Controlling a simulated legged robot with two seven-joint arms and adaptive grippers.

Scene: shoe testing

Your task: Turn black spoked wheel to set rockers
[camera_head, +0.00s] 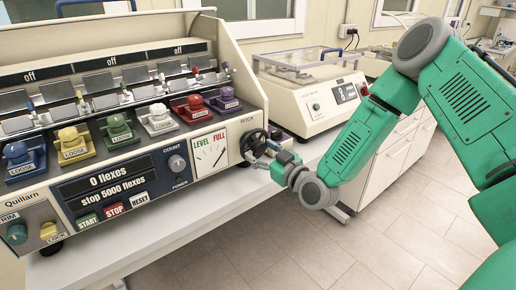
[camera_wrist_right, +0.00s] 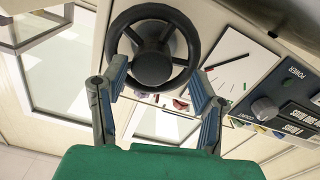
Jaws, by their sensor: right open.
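The black spoked wheel (camera_head: 255,141) is on the right end of the flexing machine's front panel, below the ROCK label. In the right wrist view the wheel (camera_wrist_right: 152,66) shows its round rim, spokes and thick hub. My right gripper (camera_head: 268,157) is at the wheel's lower right side. In the wrist view its open fingers (camera_wrist_right: 156,92) stand apart on either side of the wheel's near rim; I cannot tell if they touch it. The white LEVEL/FULL gauge (camera_head: 209,152) is left of the wheel. My left gripper is not in view.
The machine panel carries several colored LOOSE knobs (camera_head: 158,118), a COUNT/POWER knob (camera_head: 177,163) and a display (camera_head: 104,179) reading 0 flexes. A white scale-like device (camera_head: 308,100) stands behind my right gripper. The floor (camera_head: 330,245) at lower right is clear.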

